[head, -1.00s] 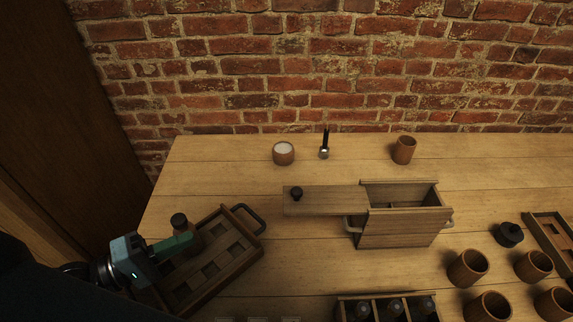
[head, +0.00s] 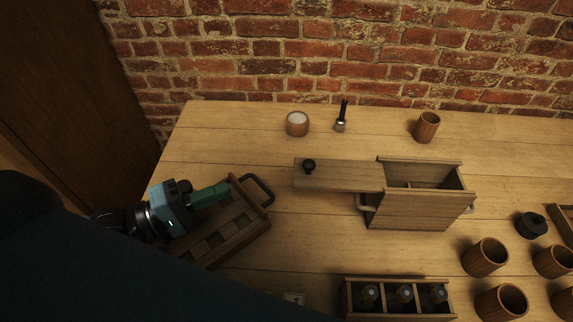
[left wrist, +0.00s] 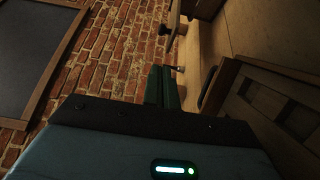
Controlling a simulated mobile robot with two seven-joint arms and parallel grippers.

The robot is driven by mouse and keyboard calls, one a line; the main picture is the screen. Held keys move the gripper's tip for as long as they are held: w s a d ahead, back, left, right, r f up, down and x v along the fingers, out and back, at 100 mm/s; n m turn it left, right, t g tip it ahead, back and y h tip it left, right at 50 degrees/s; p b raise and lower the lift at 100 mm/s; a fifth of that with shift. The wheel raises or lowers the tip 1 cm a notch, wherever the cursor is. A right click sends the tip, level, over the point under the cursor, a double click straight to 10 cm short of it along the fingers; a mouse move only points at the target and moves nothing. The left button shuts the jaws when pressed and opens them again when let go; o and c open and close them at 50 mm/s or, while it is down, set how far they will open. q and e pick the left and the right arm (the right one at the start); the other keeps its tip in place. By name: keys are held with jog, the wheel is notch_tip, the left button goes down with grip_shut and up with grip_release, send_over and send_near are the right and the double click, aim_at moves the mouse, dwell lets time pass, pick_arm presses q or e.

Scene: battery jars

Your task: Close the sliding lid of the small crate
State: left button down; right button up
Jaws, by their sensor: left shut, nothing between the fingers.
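The small wooden crate (head: 418,212) stands on the table right of centre in the head view, its right part open. Its flat sliding lid (head: 345,176) sticks out to the left, with a dark round knob (head: 309,165) near its left end. My left gripper (head: 222,191) is shut and empty, above the slotted wooden tray at left, some way left of the lid. In the left wrist view the green fingers (left wrist: 162,86) are together. My right gripper is not in view.
The slotted tray (head: 247,238) with a dark handle lies under my left gripper. A bottle box (head: 395,314) stands at the front. Several wooden cups, one here (head: 484,256), stand at right. A white-topped jar (head: 297,123) and a brush-like tool (head: 341,118) stand behind the lid.

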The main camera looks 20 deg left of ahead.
pick_arm(q)
jog(key=x, duration=1.4)
jog(key=shift+w+d, duration=0.15)
jog(key=shift+d, duration=0.05)
jog(key=shift+w+f, duration=0.1)
